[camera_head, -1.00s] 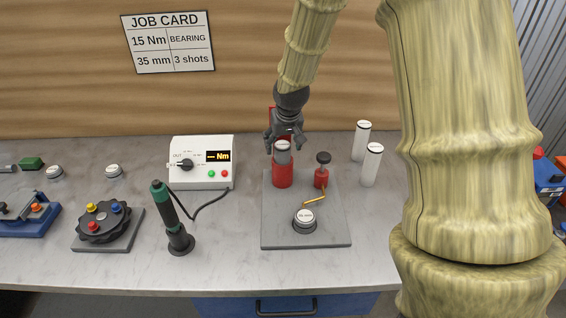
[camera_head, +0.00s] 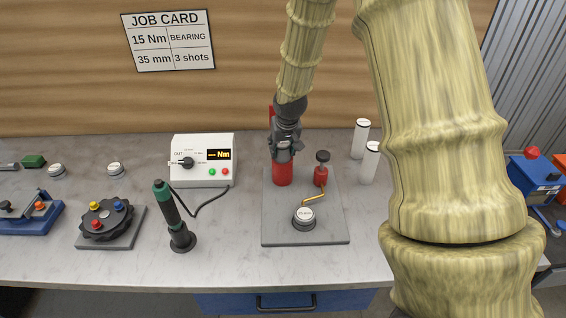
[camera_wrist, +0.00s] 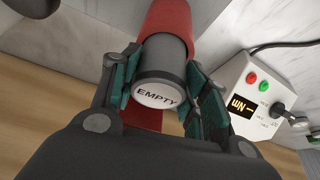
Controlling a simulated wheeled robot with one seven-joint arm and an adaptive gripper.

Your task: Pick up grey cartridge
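The grey cartridge (camera_wrist: 163,70) stands in a red holder (camera_head: 282,174) on a grey base plate; in the wrist view its end reads EMPTY. My gripper (camera_head: 284,150) is at the top of the holder, hiding most of the cartridge in the head view. In the wrist view, my gripper's (camera_wrist: 162,75) green-padded fingers lie on either side of the cartridge, very near or touching it. Whether they press on it is unclear. The holder (camera_wrist: 166,18) also shows beyond the cartridge.
A smaller red post with a dark knob (camera_head: 321,170) stands close right of the holder. A grey puck (camera_head: 304,217) is in front on the plate (camera_head: 275,230). Two white cylinders (camera_head: 369,163) stand to the right. The torque meter (camera_head: 201,175) and a green-topped driver (camera_head: 174,215) stand left.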

